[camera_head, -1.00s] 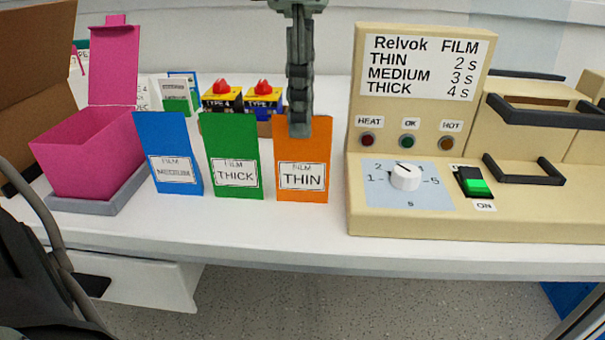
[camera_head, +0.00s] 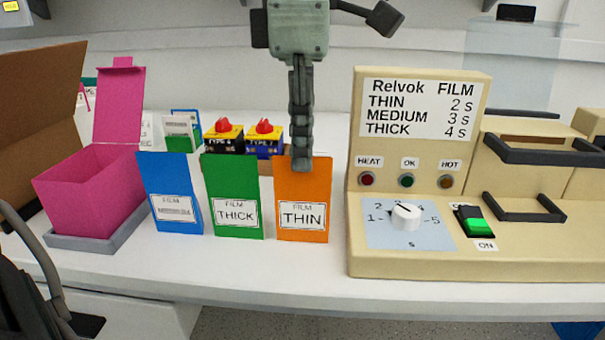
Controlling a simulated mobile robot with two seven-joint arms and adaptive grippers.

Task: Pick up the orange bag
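The orange bag (camera_head: 302,195), labelled FILM THIN, stands upright on the white table, right of the green bag. My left gripper (camera_head: 302,160) comes down from above, and its fingertips overlap the bag's top edge in the picture. I see the fingers edge-on, one behind the other, so I cannot tell whether they are closed on the bag. The bag's base still appears level with the green bag's base. My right gripper is not in view.
The green bag (camera_head: 232,190) and blue bag (camera_head: 172,185) stand to the left, with a pink box (camera_head: 90,195) beyond them. The beige machine (camera_head: 420,257) with dial and switch stands close on the right. Two red-topped yellow boxes (camera_head: 224,135) are behind.

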